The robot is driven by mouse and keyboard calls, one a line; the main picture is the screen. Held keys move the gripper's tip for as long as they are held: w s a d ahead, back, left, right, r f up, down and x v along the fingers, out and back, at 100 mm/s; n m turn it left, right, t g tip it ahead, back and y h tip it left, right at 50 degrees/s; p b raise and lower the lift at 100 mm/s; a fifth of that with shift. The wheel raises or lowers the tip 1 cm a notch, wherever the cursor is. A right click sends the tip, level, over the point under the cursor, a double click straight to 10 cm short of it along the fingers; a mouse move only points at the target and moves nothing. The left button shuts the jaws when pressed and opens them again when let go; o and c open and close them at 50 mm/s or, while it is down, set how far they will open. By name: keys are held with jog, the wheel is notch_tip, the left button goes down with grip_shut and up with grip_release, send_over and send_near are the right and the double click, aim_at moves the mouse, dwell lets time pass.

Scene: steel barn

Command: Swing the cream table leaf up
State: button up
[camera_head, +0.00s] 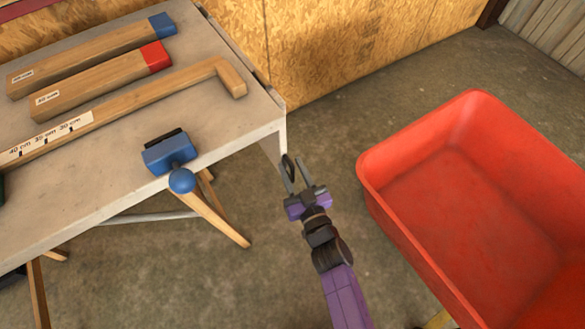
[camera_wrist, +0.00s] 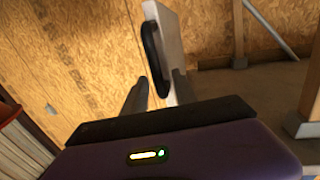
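The cream table leaf (camera_head: 272,148) hangs down from the right edge of the worktable (camera_head: 228,125). In the wrist view the leaf (camera_wrist: 171,35) is a narrow pale panel seen almost edge-on. A black loop handle (camera_head: 287,164) stands out from its face; it also shows in the wrist view (camera_wrist: 153,48). My gripper (camera_head: 300,172) is open at the handle. In the wrist view, the handle's near end lies between my two grey fingers (camera_wrist: 161,82) in the picture. I cannot tell whether either finger touches it.
A blue clamp-like piece with a round knob (camera_head: 182,181) sits at the table's front edge. Wooden bars with blue (camera_head: 162,25) and red (camera_head: 155,56) ends and a hooked wooden measuring stick (camera_head: 150,97) lie on top. A large red bin (camera_head: 405,230) stands right of my arm.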

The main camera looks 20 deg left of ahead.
grip_shut()
jog(key=shift+r, duration=0.25)
dwell(1.0)
